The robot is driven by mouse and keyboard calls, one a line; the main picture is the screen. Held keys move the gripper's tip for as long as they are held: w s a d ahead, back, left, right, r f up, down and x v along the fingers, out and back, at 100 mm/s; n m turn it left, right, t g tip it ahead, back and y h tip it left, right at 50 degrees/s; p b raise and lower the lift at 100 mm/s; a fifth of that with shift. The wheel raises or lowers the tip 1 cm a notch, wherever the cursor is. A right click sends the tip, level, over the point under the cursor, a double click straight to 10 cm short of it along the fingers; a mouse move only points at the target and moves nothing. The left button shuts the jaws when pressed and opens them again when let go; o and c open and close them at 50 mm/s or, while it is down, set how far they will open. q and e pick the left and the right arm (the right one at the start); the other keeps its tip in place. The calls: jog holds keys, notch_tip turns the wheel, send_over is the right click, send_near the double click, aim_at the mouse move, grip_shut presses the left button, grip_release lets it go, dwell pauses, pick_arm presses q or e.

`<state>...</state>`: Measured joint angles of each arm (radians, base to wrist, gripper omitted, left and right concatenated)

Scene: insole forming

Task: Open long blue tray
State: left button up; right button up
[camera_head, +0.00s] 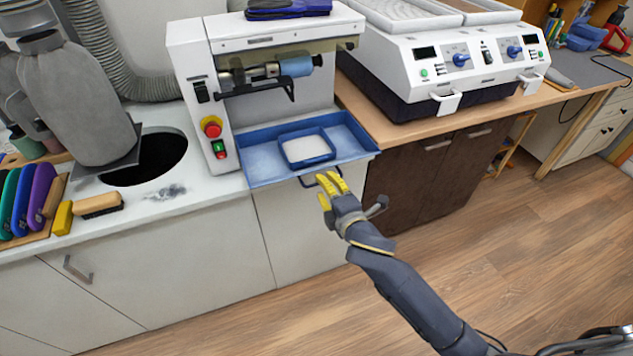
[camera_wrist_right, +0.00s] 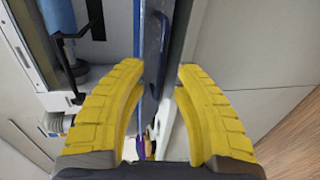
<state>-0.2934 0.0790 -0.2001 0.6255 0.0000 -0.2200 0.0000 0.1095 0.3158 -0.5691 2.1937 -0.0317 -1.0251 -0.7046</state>
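The long blue tray (camera_head: 262,165) sits under the front of the white machine (camera_head: 197,70), with a small blue-rimmed tray (camera_head: 306,148) lying in it. A handle (camera_head: 308,181) shows at the long tray's front edge. My right gripper (camera_head: 330,184) has yellow fingers and is at this handle. In the right wrist view the fingers (camera_wrist_right: 162,68) are apart, with the blue handle (camera_wrist_right: 166,42) between their tips. A gap shows at the right finger; contact at the left finger cannot be told. My left gripper is not in view.
A red and yellow stop button (camera_head: 212,127) is left of the tray. A white two-panel heater (camera_head: 455,60) stands on the wooden counter to the right. The floor (camera_head: 530,240) at the right is clear.

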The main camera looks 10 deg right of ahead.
jog(key=shift+x, duration=1.2)
grip_shut()
jog(key=shift+s, duration=0.1)
